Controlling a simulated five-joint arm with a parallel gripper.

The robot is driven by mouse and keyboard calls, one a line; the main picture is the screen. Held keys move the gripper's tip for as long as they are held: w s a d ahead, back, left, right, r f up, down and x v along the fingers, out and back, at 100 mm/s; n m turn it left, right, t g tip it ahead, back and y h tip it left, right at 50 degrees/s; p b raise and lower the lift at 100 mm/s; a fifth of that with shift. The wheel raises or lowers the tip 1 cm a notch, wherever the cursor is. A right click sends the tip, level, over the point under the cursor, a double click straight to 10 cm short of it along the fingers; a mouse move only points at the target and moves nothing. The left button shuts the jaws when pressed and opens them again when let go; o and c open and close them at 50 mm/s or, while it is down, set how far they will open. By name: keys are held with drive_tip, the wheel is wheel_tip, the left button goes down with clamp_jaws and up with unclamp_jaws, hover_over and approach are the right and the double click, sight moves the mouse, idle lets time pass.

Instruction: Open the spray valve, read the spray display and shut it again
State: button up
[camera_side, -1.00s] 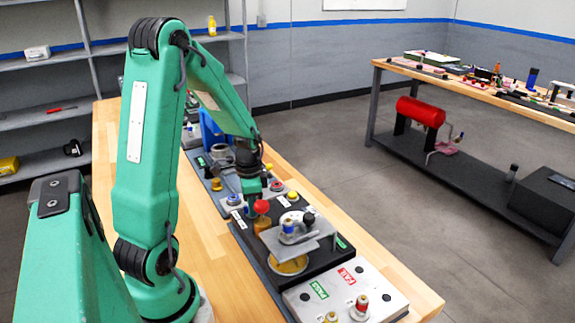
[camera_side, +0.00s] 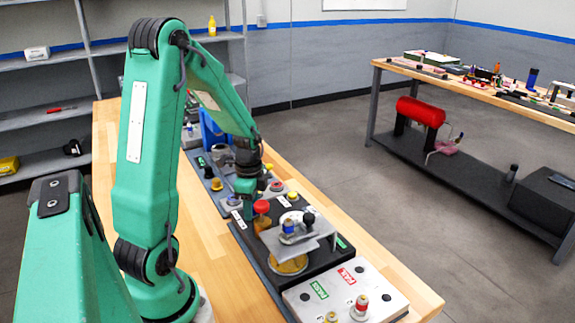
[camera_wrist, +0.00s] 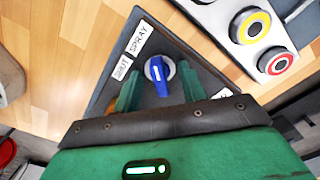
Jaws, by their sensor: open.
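The spray valve shows in the wrist view as a blue handle (camera_wrist: 158,80) on a round pale base, set on a dark plate (camera_wrist: 112,92). A white SPRAY label (camera_wrist: 139,38) and a SHUT label (camera_wrist: 122,67) lie to its left. The handle lies roughly up and down in the picture. My gripper (camera_wrist: 160,72) is open, with one green finger on each side of the handle; I cannot tell whether they touch it. In the side view my gripper (camera_side: 246,192) is low over the panels and hides part of them. I cannot make out the spray display.
Beside the valve plate are yellow-ringed (camera_wrist: 252,27) and red-ringed (camera_wrist: 277,61) round parts. In the side view a red-topped post (camera_side: 261,207) and a metal bracket (camera_side: 312,240) stand close by the gripper. A PASS/FAIL panel (camera_side: 335,290) lies in front.

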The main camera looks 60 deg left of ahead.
drive_tip(key=shift+r, duration=0.1)
idle(0.3)
drive_tip(key=shift+r, duration=2.4)
drive_tip(key=shift+w+d+r, duration=0.35)
drive_tip(key=shift+r, duration=0.15)
drive_tip(key=w+d+r+n+t+y, duration=0.15)
drive_tip(key=d+r+t, duration=0.25)
drive_tip(key=d+r, duration=0.4)
drive_tip(key=s+d+r+n, duration=0.2)
drive_tip(key=s+d+n, duration=0.1)
drive_tip(key=d, duration=0.3)
drive_tip(key=s+d+r+n+t+h, duration=0.1)
drive_tip(key=s+d+r+n, duration=0.2)
drive_tip(key=s+d, duration=0.1)
drive_tip(key=shift+s+d+r+n+t, duration=0.3)
drive_tip(key=shift+d+n, duration=0.05)
drive_tip(key=shift+d, duration=0.55)
